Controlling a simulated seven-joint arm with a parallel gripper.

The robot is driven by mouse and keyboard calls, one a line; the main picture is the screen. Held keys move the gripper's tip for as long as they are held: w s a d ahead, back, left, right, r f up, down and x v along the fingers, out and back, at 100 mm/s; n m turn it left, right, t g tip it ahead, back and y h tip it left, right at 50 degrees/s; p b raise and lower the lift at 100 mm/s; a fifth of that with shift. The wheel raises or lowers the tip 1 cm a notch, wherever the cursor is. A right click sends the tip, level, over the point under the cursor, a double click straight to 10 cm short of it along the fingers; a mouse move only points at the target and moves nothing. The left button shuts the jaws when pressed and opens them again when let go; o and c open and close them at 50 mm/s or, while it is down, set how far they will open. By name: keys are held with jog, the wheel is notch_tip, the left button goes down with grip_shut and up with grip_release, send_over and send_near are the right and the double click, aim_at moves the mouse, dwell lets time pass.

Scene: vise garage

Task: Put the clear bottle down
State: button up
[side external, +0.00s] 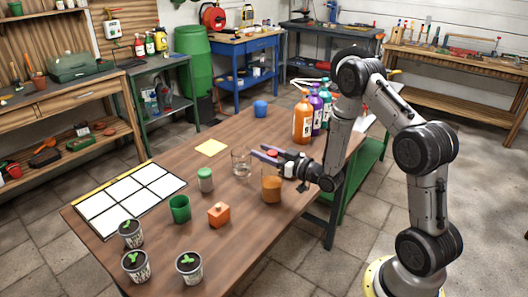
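A clear, see-through vessel (241,163) stands upright on the wooden table, near the middle. It looks like a short glass or jar, and I see no other clear bottle. My gripper (258,152) is low over the table just right of it, its dark fingers pointing left toward the vessel's upper right side. The fingertips overlap its edge in this view, so I cannot tell whether they touch it. A small red patch shows at the fingers. The gap between the fingers is too small to read.
An amber jar (271,187) stands close below my gripper. Orange (303,122), purple (316,112) and other bottles stand behind it. A yellow sheet (211,147) lies flat.

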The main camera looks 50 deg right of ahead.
jog(key=shift+o, duration=1.3)
jog(key=shift+r, duration=0.1)
